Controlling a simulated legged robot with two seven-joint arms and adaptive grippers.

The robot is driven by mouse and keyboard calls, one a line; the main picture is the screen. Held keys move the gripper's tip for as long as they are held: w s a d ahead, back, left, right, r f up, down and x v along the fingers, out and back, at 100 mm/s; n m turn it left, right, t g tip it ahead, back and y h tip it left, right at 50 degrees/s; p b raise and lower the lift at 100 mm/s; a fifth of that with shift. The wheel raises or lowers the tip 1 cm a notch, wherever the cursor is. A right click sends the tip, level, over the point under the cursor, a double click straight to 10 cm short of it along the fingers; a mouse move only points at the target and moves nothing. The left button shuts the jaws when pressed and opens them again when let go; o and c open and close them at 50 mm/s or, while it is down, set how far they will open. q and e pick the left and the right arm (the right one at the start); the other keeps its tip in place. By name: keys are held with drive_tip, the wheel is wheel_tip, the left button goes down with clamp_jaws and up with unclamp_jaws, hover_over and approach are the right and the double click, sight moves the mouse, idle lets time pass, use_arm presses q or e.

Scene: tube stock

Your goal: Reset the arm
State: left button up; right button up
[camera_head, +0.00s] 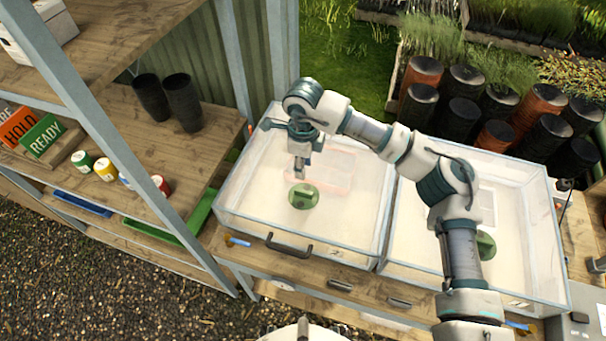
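My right arm comes in from the bottom right, rises over the right clear box and bends to the left. My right gripper (298,172) points down above the left clear box (232,206), near a green round knob (303,196). The gripper is small here, and I cannot tell whether its fingers are open or shut. I see nothing clearly held in it. My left gripper is not in view.
The right clear box (545,270) stands beside the left one, with another green knob (487,246). A wooden shelf (130,125) at left holds two black pots (182,102), small tins (104,169) and signs (41,135). Several black and orange pots (460,90) stand behind.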

drive_tip(key=shift+r, duration=0.35)
